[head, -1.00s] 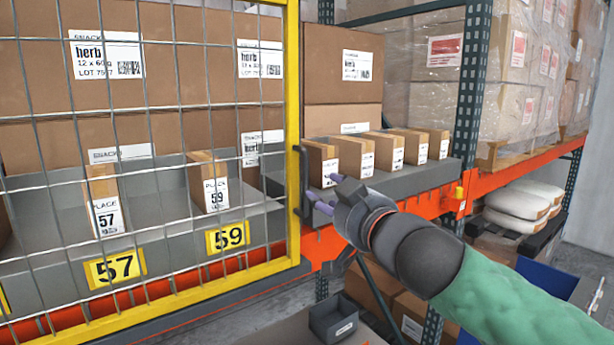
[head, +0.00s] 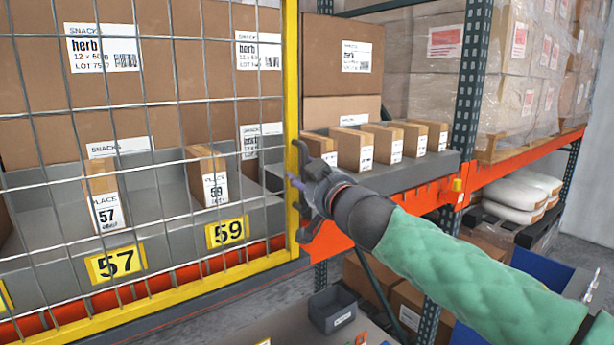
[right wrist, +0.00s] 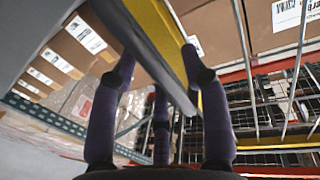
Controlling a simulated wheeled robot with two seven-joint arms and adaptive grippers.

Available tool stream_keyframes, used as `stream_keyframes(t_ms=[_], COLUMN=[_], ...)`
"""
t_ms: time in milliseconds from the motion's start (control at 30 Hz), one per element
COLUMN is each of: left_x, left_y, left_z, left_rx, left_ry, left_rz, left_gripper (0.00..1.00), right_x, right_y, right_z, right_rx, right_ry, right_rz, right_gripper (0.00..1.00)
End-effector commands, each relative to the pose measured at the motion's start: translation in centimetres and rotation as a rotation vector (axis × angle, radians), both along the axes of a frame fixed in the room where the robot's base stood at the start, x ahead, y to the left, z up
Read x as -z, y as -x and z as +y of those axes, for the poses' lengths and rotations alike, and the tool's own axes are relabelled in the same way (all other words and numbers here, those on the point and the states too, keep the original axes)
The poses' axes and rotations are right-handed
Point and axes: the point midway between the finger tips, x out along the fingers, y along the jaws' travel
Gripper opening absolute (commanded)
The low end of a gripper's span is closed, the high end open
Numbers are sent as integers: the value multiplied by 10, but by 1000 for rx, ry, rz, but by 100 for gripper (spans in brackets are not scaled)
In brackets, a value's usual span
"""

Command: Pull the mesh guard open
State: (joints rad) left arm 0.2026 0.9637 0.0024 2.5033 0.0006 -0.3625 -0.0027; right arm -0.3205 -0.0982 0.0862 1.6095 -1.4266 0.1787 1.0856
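The mesh guard (head: 292,90) is a yellow frame with grey wire mesh, standing across the left of the head view. Its upright right edge carries a dark handle, now mostly hidden behind my right gripper (head: 302,188). In the right wrist view the gripper's purple fingers (right wrist: 158,65) are spread apart. The grey handle bar (right wrist: 150,55) runs between them, with the yellow frame (right wrist: 160,30) just behind it. The gripper is open around the bar; I cannot tell whether any finger touches it. My left gripper is not in view.
Behind the mesh are cartons (head: 225,20), small boxes and yellow labels 57 (head: 116,263) and 59 (head: 227,233). To the right, an orange shelf beam (head: 520,163) and a green upright (head: 472,90) stand near my arm. A grey bin (head: 332,310) sits below.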

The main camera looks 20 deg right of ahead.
Motion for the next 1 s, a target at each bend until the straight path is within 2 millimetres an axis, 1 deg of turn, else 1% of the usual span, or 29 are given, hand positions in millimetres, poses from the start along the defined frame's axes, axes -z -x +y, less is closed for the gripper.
stream_keyframes(t_ms=[33, 67, 100, 167, 400, 567, 667, 767, 1000], left_x=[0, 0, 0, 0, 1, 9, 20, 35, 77], left_y=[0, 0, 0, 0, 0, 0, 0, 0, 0], left_z=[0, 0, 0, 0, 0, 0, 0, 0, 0], left_rx=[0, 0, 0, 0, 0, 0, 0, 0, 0], left_ry=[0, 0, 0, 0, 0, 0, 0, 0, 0], left_rz=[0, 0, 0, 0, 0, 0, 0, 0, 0], left_gripper=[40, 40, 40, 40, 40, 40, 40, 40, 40], right_x=[0, 0, 0, 0, 0, 2, 4, 6, 8], right_y=[0, 0, 0, 0, 1, 4, 8, 14, 33], right_z=[0, 0, 0, 0, 1, 10, 23, 41, 91], right_rx=[0, 0, 0, 0, -1, -3, -7, -10, -11], right_ry=[0, 0, 0, 0, 0, 0, -1, -1, -1], right_rz=[0, 0, 0, 0, 0, -1, -2, -2, -2], right_gripper=[35, 26, 15, 0, 0, 0, 0, 0, 0])
